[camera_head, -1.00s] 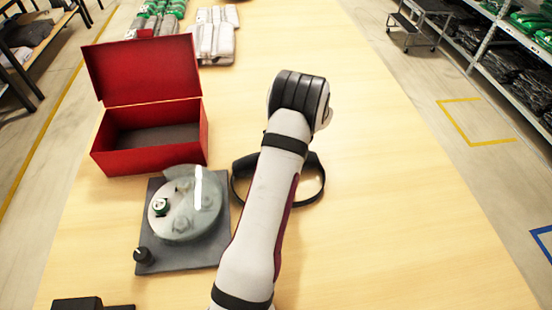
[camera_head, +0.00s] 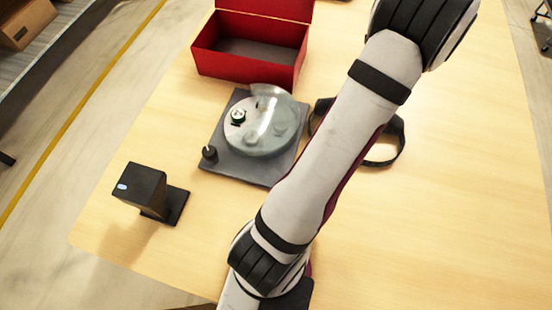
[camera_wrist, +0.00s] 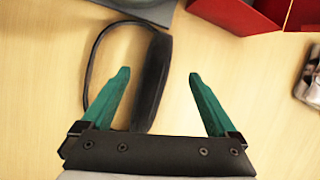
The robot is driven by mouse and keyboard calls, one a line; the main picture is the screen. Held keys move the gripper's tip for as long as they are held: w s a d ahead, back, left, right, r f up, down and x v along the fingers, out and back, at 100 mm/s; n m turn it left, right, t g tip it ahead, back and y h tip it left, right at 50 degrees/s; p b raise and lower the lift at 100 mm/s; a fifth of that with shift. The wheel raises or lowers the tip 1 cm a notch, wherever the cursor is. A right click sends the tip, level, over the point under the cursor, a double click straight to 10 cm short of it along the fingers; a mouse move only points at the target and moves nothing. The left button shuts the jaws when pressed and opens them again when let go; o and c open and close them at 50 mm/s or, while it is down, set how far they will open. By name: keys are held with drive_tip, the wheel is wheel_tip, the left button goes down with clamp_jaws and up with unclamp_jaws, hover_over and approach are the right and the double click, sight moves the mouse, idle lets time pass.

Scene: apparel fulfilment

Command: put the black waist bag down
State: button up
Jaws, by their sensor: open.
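The black waist bag (camera_wrist: 152,82) lies on the table. In the wrist view its strap loops out to the left of its dark body, and the lower end is partly hidden behind my gripper's left finger. My gripper (camera_wrist: 158,75) is open, with two green fingers spread apart. The bag's body shows between them, close to the left finger, and the right finger is over bare table. I cannot tell whether the left finger touches the bag. In the head view the bag (camera_head: 399,139) is partly hidden behind my arm, and my gripper is not visible there.
A grey device with a clear round cover (camera_head: 268,130) stands left of the bag. An open red box (camera_head: 240,68) is behind it. A black stand-like device (camera_head: 146,188) is at the front left. The table (camera_head: 440,240) is clear at right.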

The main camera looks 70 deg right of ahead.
drive_tip(key=w+a+r+n+y, duration=0.1)
drive_tip(key=w+r+n, duration=0.1)
drive_tip(key=w, duration=0.4)
drive_tip(key=w+a+r+n, duration=0.2)
drive_tip(key=w, duration=0.5)
drive_tip(key=w+a+r+n+g+y, duration=0.15)
drive_tip(key=w+a+n, duration=0.25)
drive_tip(key=w+a, duration=0.4)
drive_tip(key=w+a+r+n+y, duration=0.1)
drive_tip(key=w+a+r+n, duration=0.1)
drive_tip(key=w+a+n, duration=0.5)
drive_tip(key=s+a+n+g, duration=0.1)
drive_tip(key=a+n+g, duration=0.2)
drive_tip(key=a+n, duration=0.6)
drive_tip(key=a, duration=1.6)
drive_tip(key=shift+s+a+r, duration=0.15)
drive_tip(key=shift+s+r, duration=0.15)
drive_tip(key=shift+s, duration=0.05)
drive_tip(key=shift+o, duration=0.4)
drive_tip(key=s+a+n, duration=0.1)
drive_tip(key=s+n, duration=0.1)
drive_tip(key=s+a+f+n, duration=0.1)
drive_tip(key=s+a, duration=0.1)
drive_tip(key=shift+s+a+f+n, duration=0.15)
drive_tip(key=shift+a+n, duration=0.05)
drive_tip(key=shift+n, duration=0.2)
